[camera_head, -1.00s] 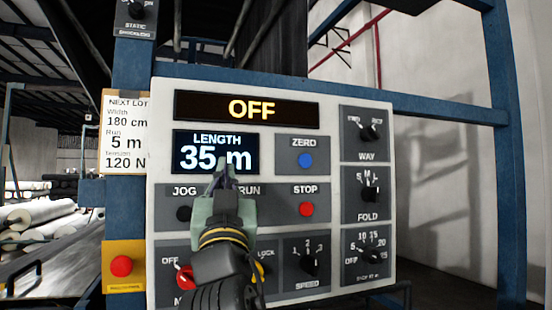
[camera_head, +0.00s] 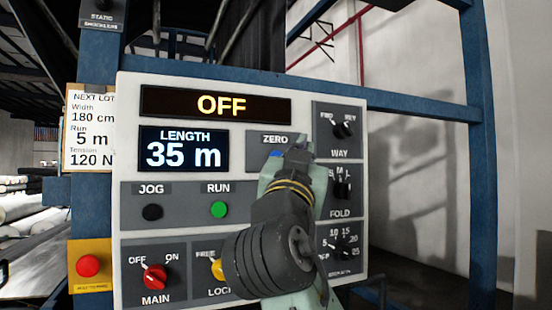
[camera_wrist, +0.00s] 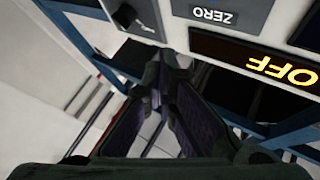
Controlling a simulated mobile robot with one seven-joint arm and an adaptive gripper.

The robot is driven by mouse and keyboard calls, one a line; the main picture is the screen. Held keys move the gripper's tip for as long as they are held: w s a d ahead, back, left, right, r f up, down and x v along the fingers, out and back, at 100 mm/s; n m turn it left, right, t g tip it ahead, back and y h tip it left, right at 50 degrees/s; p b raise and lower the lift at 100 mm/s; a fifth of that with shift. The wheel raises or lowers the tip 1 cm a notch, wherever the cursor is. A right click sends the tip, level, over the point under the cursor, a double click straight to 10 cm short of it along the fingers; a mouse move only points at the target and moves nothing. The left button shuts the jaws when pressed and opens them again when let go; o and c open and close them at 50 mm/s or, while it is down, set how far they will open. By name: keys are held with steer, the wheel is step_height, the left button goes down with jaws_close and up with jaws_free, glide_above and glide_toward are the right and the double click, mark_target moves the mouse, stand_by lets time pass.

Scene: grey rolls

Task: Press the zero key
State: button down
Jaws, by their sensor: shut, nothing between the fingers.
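The blue zero key (camera_head: 275,154) is on the grey plate under the ZERO label on the control panel.
The display reads OFF (camera_head: 220,105) and the length display (camera_head: 183,150) reads 35 m. The WAY knob (camera_head: 343,127) is close right of my gripper, with the FOLD knob (camera_head: 342,189) below. The RUN button (camera_head: 219,209) is lower left.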

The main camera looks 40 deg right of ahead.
steer(key=p, duration=0.2)
glide_toward(281, 155)
steer(key=w+d+r, duration=0.1)
steer(key=d+r, duration=0.3)
steer(key=shift+w+r, duration=0.2)
steer(key=shift+r, duration=0.1)
steer(key=shift+w+d, duration=0.1)
steer(key=shift+d, duration=0.05)
stand_by(0.9)
steer(key=shift+w+d, duration=0.1)
steer(key=shift+w, duration=0.25)
steer(key=shift+w+d, duration=0.1)
steer(key=shift+w, duration=0.3)
stand_by(0.7)
steer(key=shift+s, duration=0.1)
steer(key=shift+s+a+b, duration=0.2)
steer(key=shift+s+b, duration=0.2)
steer(key=shift+s, duration=0.3)
steer(key=shift+s+a+b, duration=0.2)
steer(key=shift+s+b, duration=0.05)
steer(key=shift+s, duration=0.55)
steer(key=shift+s+a+b, duration=0.2)
steer(key=shift+s, duration=0.6)
steer(key=shift+s+a+b, duration=0.2)
steer(key=shift+s+b, duration=0.05)
steer(key=shift+s, duration=0.6)
